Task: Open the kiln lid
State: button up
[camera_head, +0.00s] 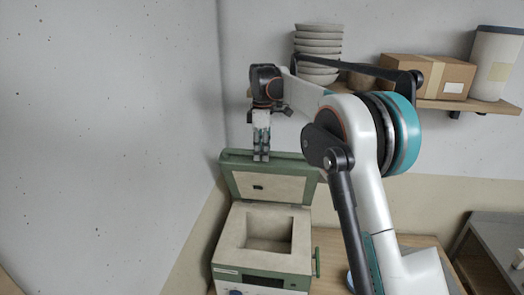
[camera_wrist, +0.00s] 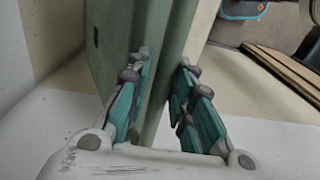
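The kiln (camera_head: 231,238) is a pale box with green trim and an open, empty square chamber. Its green-edged lid (camera_head: 288,184) stands raised at the back, close to upright, with its pale inner side facing the camera. My gripper (camera_head: 261,157) points down at the lid's top edge. A green handle (camera_head: 317,262) shows at the kiln's right side.
A wall shelf (camera_head: 440,103) behind my arm holds stacked grey bowls (camera_head: 318,45), a cardboard box (camera_head: 428,75) and a pale bucket (camera_head: 496,62). The kiln stands on a wooden table (camera_head: 335,246). A grey side table (camera_head: 497,232) is at the right. The left wall is close.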

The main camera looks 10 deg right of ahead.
jog(key=shift+o, duration=0.5)
jog(key=shift+w+f, duration=0.2)
jog(key=shift+w, duration=0.1)
jog(key=shift+s+r, duration=0.2)
jog(key=shift+s, duration=0.05)
jog(key=shift+a, duration=0.1)
notch_tip(320, 180, up, 12)
jog(key=shift+w, duration=0.4)
dwell(0.3)
